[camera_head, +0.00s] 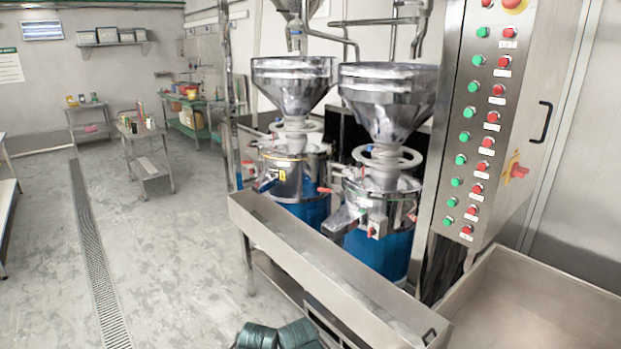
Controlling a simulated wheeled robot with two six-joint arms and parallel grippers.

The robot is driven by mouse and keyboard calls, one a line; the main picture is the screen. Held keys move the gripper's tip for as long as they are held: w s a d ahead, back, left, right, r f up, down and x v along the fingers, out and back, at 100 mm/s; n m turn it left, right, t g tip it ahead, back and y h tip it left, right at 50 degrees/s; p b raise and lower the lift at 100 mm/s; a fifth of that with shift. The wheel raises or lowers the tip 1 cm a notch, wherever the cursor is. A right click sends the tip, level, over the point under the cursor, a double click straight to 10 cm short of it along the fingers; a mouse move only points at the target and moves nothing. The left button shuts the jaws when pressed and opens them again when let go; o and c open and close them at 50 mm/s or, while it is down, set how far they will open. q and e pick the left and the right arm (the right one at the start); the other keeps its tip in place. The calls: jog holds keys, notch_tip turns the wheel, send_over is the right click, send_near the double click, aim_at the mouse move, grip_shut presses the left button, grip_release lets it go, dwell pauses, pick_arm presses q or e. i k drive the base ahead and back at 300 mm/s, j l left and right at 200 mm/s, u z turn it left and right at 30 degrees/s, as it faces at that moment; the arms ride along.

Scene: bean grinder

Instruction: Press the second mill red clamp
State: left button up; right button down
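Two steel grinding mills with blue lower bodies stand side by side behind a long steel trough. The left mill (292,175) has a small red clamp (248,167) on its left side and another red part (324,189) near its right side. The right, nearer mill (380,190) has a red-tipped part (412,217) on its right side and a small red part (371,232) low at its front. These parts are small, so whether they are open or pressed cannot be told. Neither of my grippers can be made out.
The steel trough (300,250) runs across the mills' front. A control cabinet (490,130) with red and green buttons stands at the right, above a wide steel tray (540,295). A small cart (146,150) stands far left.

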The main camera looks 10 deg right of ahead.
aim_at(321, 189)
jog(key=i+j+z, duration=0.2)
jog(key=i+j, duration=1)
jog(key=i, duration=0.25)
jog(key=i+j+z, duration=0.15)
jog(key=i, duration=0.2)
jog(key=i+l, duration=0.7)
jog(key=i+z, duration=0.05)
